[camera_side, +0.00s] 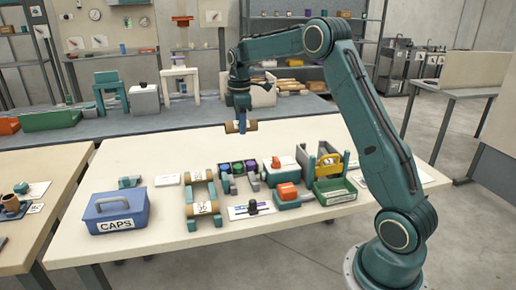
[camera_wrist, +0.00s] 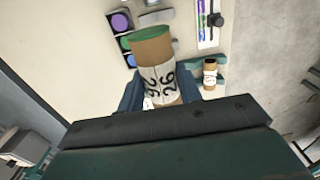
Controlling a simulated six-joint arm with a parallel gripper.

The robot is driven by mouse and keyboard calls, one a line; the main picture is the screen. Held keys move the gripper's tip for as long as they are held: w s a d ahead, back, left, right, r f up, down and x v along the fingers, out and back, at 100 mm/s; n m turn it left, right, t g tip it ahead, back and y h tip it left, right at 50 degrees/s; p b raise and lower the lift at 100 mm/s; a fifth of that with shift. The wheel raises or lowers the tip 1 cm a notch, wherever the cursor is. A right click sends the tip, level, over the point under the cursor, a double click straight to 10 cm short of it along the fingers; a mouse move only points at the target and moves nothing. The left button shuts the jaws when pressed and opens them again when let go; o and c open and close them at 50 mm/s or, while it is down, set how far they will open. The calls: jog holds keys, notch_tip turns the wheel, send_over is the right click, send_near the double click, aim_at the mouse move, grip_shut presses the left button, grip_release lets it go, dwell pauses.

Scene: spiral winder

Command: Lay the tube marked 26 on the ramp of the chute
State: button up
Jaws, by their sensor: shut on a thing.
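The tube marked 26 (camera_wrist: 151,50) is brown with a white label and a green end in the wrist view. My gripper (camera_wrist: 160,90) is shut on it, with one finger on each side. In the side view the tube (camera_side: 251,126) is level in my gripper (camera_side: 241,120), raised above the back of the table. What looks like the chute (camera_side: 331,170), with grey walls, a yellow frame and a green front bin, stands at the right of the table, apart from the tube. Its ramp is hard to make out.
A teal rack (camera_side: 190,224) holds labelled brown tubes (camera_side: 206,208). A tray of coloured caps (camera_side: 238,168), an orange-topped device (camera_side: 287,192) and a blue CAPS box (camera_side: 118,210) stand nearby. The table's back left is clear (camera_side: 150,150).

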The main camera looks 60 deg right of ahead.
jog(key=shift+d, duration=0.1)
jog(key=s+d+r, duration=0.4)
jog(key=s+d, duration=0.6)
jog(key=s+d+r, duration=0.3)
jog(key=s+d, duration=0.7)
jog(key=s, duration=0.1)
notch_tip(320, 180, down, 16)
jog(key=shift+w+r, duration=0.15)
jog(key=shift+r, duration=0.1)
jog(key=shift+f, duration=0.1)
jog(key=shift+f, duration=2)
jog(key=shift+f, duration=0.65)
jog(key=o, duration=0.7)
jog(key=shift+f, duration=0.1)
